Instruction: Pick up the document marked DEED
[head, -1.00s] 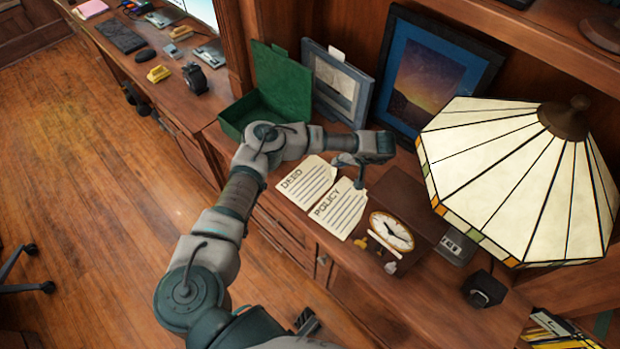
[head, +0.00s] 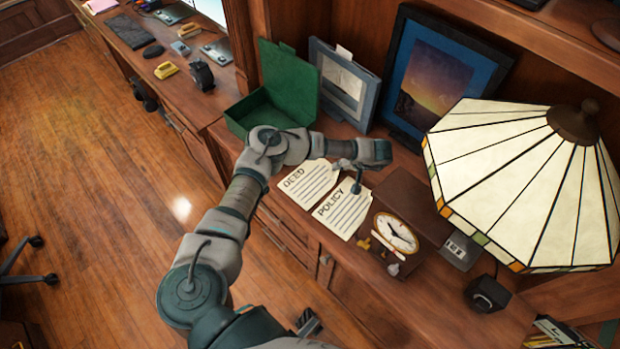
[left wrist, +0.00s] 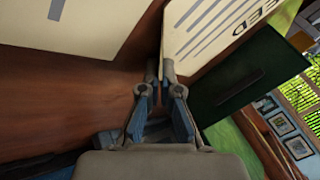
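The DEED document (head: 308,183) is a cream sheet with dark lines, lying on the wooden desk. The POLICY document (head: 344,212) lies right beside it. My left gripper (head: 349,175) is low over the desk at the right end of the DEED sheet, near the top of the POLICY sheet. In the left wrist view, the fingertips (left wrist: 160,72) are close together at a corner of the DEED document (left wrist: 215,28). The sheet's edge appears between or just behind them. I cannot tell whether they grip it. My right gripper is not in view.
A brown clock (head: 396,232) stands close to the right of the papers. An open green box (head: 250,115) is behind left. Picture frames (head: 343,82) lean behind, and a stained-glass lamp (head: 520,190) fills the right. The desk's front edge is near the papers.

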